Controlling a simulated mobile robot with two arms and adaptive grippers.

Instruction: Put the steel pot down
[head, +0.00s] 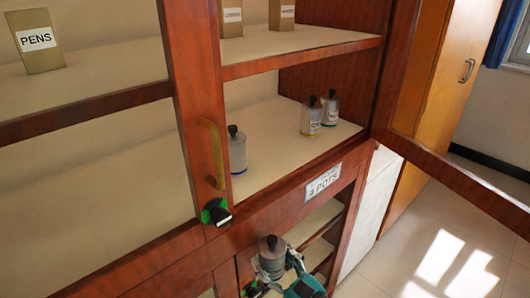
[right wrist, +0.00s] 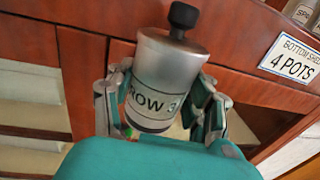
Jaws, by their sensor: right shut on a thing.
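The steel pot (head: 271,248) is a grey metal cylinder with a black knob on its lid. It is upright in the head view and slightly tilted in the right wrist view (right wrist: 168,75), where its label partly shows, ending in "OW 3". My right gripper (head: 271,266) is shut around the pot's sides, with one finger on each side in the right wrist view (right wrist: 160,92). The pot is in front of the cabinet's lower part, below the open middle shelf (head: 275,140). Its underside is hidden, and I cannot tell whether it touches anything. My left gripper is not in view.
Similar pots stand on the middle shelf: one at its front left (head: 238,155) and two at the right (head: 311,118) (head: 330,108). A "POTS" sign (head: 323,181) is on the shelf edge. A wooden upright (head: 197,100) and an open door frame (head: 455,178) flank the opening. The shelf's middle is bare.

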